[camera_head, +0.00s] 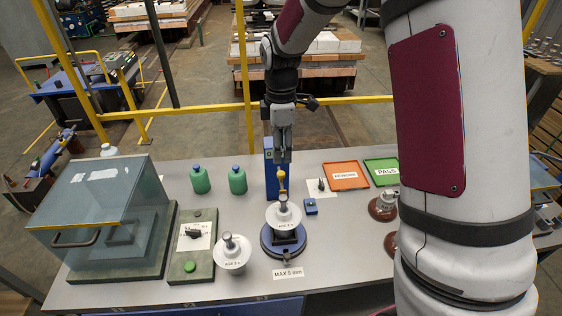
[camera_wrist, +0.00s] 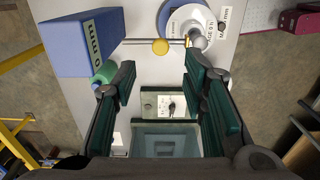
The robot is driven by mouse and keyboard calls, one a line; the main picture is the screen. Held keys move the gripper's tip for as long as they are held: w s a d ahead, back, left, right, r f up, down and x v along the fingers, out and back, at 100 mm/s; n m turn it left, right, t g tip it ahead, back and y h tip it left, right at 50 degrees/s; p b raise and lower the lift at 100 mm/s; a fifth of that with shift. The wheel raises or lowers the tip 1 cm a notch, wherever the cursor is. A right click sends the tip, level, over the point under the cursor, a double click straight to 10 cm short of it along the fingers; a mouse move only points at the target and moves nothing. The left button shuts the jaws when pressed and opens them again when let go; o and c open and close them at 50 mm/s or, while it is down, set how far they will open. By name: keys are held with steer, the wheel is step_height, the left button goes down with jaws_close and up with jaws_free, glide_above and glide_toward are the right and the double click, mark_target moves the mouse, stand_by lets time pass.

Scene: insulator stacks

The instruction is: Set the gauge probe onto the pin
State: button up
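The gauge has a blue upright column (camera_head: 270,172) with a yellow-knobbed probe (camera_head: 281,182) beside it. In the wrist view the probe's yellow knob (camera_wrist: 160,46) sits on a thin rod, just beyond my fingertips. A white insulator (camera_head: 283,214) stands on a round blue base in front of the column, with a grey metal pin (camera_head: 283,202) on top. The pin also shows in the wrist view (camera_wrist: 199,41), right of the knob; I cannot tell whether the rod touches it. My gripper (camera_head: 283,158) hangs above the knob, fingers apart and empty, as the wrist view shows (camera_wrist: 160,75).
A second white insulator (camera_head: 232,252) and a switch panel (camera_head: 190,265) stand to the left, beside a glass-covered box (camera_head: 100,205). Two green bottles (camera_head: 237,180) are behind. Orange (camera_head: 345,175) and green PASS (camera_head: 381,171) trays and a brown insulator (camera_head: 382,208) are right.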

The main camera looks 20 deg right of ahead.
steer(key=shift+r, duration=2)
steer(key=s+r+m+t, duration=0.3)
steer(key=s+r+m, duration=0.5)
steer(key=s+r, duration=0.4)
steer(key=s+r+m+t+b, duration=0.1)
steer(key=s+m, duration=0.6)
steer(key=s, duration=0.7)
steer(key=shift+d+r+m+t, duration=0.15)
steer(key=shift+d+m+t, duration=0.25)
steer(key=shift+t, duration=0.4)
steer(key=shift+w, duration=0.1)
